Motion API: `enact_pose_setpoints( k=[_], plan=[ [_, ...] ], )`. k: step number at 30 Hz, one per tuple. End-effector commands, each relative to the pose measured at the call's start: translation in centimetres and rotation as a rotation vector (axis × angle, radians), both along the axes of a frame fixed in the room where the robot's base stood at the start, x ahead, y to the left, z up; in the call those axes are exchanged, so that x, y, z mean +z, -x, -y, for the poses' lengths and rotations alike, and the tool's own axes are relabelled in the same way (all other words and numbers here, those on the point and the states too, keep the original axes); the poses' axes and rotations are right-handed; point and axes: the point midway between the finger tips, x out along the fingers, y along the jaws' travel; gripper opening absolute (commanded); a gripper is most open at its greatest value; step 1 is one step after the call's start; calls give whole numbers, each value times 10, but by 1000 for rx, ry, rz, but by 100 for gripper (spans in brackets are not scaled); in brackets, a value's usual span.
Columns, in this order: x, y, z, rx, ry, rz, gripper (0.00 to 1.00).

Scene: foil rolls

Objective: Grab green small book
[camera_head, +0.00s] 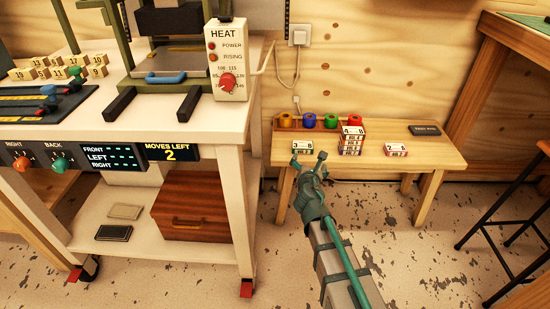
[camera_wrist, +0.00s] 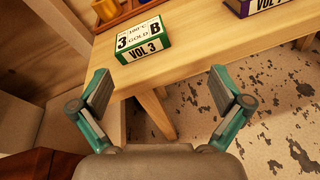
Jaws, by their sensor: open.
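The small green book (camera_head: 302,147) lies flat near the front left of the low wooden bench. Its white label reads "3", "B", "GOLD" and "VOL 3"; in the wrist view it is at the upper left (camera_wrist: 143,42). My gripper (camera_head: 309,160) is open and empty, just in front of the bench's front edge and close to the book. In the wrist view the two fingers (camera_wrist: 160,92) are spread wide, with the book beyond them, left of centre, and the bench edge and floor between.
A stack of labelled books (camera_head: 351,142) stands right of the green book, with a single book (camera_head: 396,149) farther right. Foil rolls (camera_head: 309,120) in several colours stand behind. A dark block (camera_head: 424,130) lies at the bench's back right. A white workbench (camera_head: 215,125) stands left.

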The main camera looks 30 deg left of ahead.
Motion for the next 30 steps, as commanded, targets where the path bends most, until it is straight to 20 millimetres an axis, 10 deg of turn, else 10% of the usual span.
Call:
enact_pose_setpoints(
  k=[10, 30],
  plan=[
    [6, -1, -20, 156, 277, 162, 100],
    [-10, -70, -52, 152, 275, 160, 100]
  ],
)
